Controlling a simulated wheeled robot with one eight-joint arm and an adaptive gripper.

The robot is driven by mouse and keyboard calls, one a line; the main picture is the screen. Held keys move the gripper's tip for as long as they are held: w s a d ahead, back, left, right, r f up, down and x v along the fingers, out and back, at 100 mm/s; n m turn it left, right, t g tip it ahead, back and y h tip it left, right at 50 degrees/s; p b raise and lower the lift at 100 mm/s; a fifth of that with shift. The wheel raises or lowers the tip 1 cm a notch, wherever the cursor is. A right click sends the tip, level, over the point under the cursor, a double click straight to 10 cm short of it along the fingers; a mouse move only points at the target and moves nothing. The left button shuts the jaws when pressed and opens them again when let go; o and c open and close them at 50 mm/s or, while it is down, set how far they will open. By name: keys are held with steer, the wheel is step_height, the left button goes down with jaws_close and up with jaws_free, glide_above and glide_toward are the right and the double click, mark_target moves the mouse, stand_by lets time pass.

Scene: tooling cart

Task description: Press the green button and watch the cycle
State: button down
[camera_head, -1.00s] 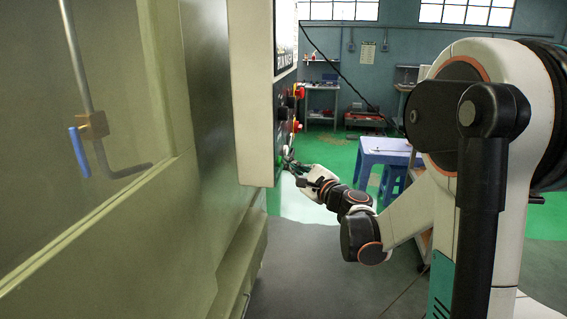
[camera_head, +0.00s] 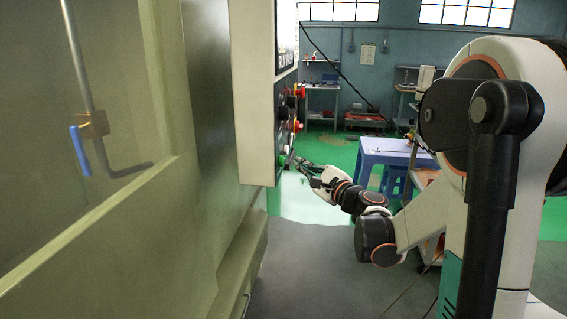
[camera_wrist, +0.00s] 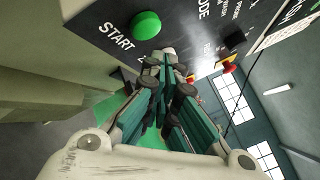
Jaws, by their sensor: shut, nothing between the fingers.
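The round green button (camera_wrist: 146,25) sits on the dark panel face above the printed word START. In the head view it shows as a small green spot (camera_head: 282,160) low on the control box (camera_head: 256,95). My gripper (camera_head: 298,162) is shut and empty, to the right of the button with a small gap between them. In the wrist view the closed fingertips (camera_wrist: 168,62) lie below and right of the button and do not cover it. A pale round shape by the tips is too unclear to name.
Red knobs (camera_wrist: 227,67) and a black knob (camera_wrist: 234,39) stick out of the same panel. The large machine body with its door handle (camera_head: 80,150) fills the left. A blue table (camera_head: 395,152) stands behind my arm. Green floor lies beyond.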

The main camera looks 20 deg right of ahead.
steer(key=shift+s+d, duration=0.5)
steer(key=shift+d, duration=0.2)
steer(key=shift+s+d, duration=0.5)
steer(key=shift+d, duration=0.2)
stand_by(6.6)
